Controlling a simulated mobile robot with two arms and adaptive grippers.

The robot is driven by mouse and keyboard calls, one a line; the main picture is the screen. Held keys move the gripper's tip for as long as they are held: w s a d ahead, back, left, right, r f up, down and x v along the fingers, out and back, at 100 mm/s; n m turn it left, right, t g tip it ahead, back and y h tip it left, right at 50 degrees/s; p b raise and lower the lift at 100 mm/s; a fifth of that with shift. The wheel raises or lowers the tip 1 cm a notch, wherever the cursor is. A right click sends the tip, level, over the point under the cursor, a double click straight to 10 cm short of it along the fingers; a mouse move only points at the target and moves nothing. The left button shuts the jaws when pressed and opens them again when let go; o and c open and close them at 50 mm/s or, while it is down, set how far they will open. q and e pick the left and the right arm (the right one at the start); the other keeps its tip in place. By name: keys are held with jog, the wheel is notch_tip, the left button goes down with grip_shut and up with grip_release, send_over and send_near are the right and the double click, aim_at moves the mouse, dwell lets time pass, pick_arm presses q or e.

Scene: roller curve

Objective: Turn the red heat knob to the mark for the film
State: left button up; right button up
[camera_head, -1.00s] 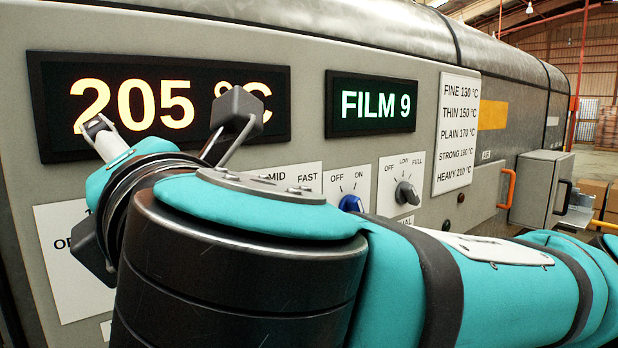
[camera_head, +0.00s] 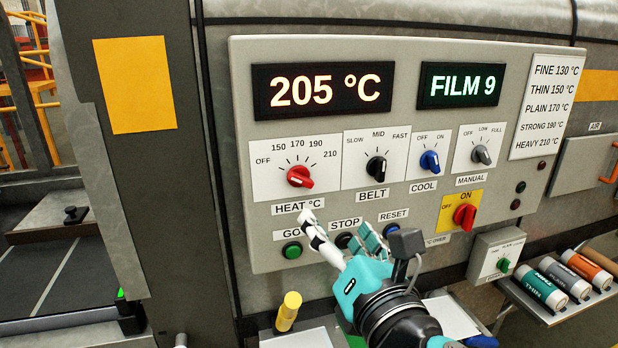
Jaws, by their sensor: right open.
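The red heat knob (camera_head: 300,177) sits on a white dial plate marked OFF, 150, 170, 190 and 210, at the upper left of the grey panel. Its exact pointing direction is too small to tell. The orange display (camera_head: 325,91) above it reads 205 °C. The green display (camera_head: 461,86) reads FILM 9. The film card (camera_head: 543,107) lists FINE 130, THIN 150, PLAIN 170, STRONG 190 and HEAVY 210 °C. My right gripper (camera_head: 339,231) is open and empty, below and right of the knob in the picture, apart from it. My left gripper is out of view.
The black belt knob (camera_head: 376,168), blue cool knob (camera_head: 429,162) and grey manual knob (camera_head: 481,154) are right of the heat knob. A red ON/OFF switch (camera_head: 464,216) and green GO button (camera_head: 292,250) sit lower. Several rolls lie on a shelf (camera_head: 530,303) at right.

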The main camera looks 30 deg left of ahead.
jog(key=p, duration=0.3)
send_near(303, 182)
jog(key=p+x, duration=0.2)
jog(key=x, duration=0.7)
jog(key=shift+r, duration=0.1)
jog(key=shift+w+a+p, duration=0.2)
jog(key=shift+a+p, duration=0.15)
jog(key=shift+w, duration=0.1)
jog(key=c, duration=0.5)
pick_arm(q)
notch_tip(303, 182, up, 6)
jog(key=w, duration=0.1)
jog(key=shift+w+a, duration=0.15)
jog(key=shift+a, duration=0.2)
pick_arm(e)
jog(key=c, duration=0.7)
